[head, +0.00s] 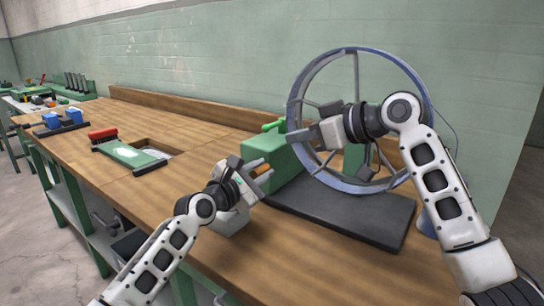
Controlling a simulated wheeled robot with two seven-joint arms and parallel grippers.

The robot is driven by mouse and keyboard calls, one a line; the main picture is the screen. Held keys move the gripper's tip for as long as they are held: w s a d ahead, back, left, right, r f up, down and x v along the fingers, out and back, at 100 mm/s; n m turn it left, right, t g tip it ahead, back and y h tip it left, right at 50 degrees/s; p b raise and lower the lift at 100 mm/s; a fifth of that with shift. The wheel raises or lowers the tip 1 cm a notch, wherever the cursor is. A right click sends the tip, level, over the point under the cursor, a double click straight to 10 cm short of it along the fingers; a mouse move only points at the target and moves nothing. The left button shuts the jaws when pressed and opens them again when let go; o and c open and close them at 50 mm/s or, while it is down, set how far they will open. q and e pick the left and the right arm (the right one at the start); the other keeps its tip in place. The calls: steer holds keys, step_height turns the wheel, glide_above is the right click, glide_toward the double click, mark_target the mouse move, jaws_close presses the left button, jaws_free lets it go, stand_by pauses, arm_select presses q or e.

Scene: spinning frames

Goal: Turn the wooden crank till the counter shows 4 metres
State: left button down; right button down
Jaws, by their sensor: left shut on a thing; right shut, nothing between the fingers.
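The wooden crank handle (264,174) shows as a small brown piece at the front of a green housing (278,156). My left gripper (259,172) is shut on this handle; its fingers cover part of it. My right gripper (302,135) is shut and empty, in front of the wheel's left side in the picture. I cannot make out a counter reading.
The wooden bench (180,200) runs to the far left. On it lie a green-framed tray (130,155), a red-topped brush-like object (103,135) and blue blocks (74,117). A green painted wall (220,60) stands behind. Bench left of the housing is mostly clear.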

arm_select(q)
steer(key=shift+f, duration=0.5)
arm_select(e)
glide_above(258, 168)
steer(key=s+d, duration=0.1)
steer(key=d, duration=0.1)
step_height(258, 168, down, 3)
steer(key=shift+s+a+f, duration=0.1)
steer(key=shift+f, duration=1.05)
steer(key=shift+s+a+f, duration=0.1)
steer(key=shift+f, duration=1.05)
steer(key=shift+s+d+f, duration=0.15)
steer(key=shift+d+f, duration=0.1)
steer(key=shift+f, duration=0.5)
arm_select(q)
steer(key=c, duration=1.4)
jaws_free()
steer(key=shift+o, duration=0.5)
steer(key=shift+r, duration=0.25)
